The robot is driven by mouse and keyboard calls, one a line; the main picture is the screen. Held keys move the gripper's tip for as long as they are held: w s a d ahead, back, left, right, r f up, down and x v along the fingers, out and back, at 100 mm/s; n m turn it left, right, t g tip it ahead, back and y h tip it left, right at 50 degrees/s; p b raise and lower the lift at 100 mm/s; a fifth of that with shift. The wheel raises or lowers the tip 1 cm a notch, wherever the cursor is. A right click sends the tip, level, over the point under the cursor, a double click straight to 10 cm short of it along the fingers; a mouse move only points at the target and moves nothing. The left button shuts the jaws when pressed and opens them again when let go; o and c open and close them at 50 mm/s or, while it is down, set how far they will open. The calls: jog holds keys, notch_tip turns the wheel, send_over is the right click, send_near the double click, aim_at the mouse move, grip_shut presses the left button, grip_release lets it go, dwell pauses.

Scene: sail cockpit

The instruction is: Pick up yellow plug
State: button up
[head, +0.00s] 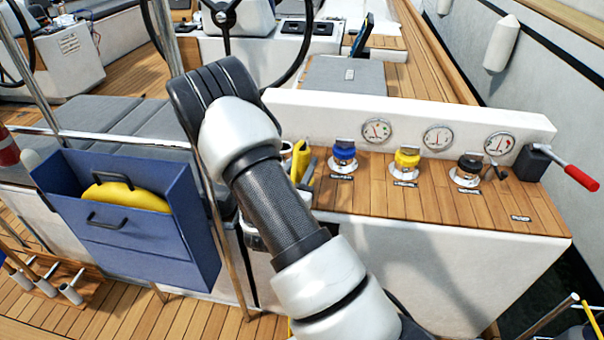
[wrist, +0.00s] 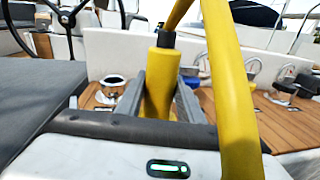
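The yellow plug (wrist: 160,82) stands upright in the wrist view, with a dark collar at its top. A thick yellow cable (wrist: 236,100) rises from it and loops close past the camera on the right. My gripper (wrist: 163,92) has its two grey fingers on either side of the plug, and they appear closed against it. In the head view the yellow plug (head: 300,160) shows in part beside my arm, at the left end of the wooden counter. The plug's lower end is hidden in both views.
The counter (head: 520,222) carries sockets with blue (head: 344,151), yellow (head: 407,158) and black (head: 470,163) caps. Gauges (head: 438,137) line the white panel behind. A red-handled lever (head: 580,178) is at right. A blue box (head: 140,240) stands left.

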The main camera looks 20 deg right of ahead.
aim_at(302, 142)
jog(key=shift+c, duration=1)
notch_tip(302, 142, up, 11)
jog(key=p, duration=0.3)
jog(key=shift+r+p, duration=1)
jog(key=shift+r, duration=0.1)
jog(key=shift+f, duration=0.1)
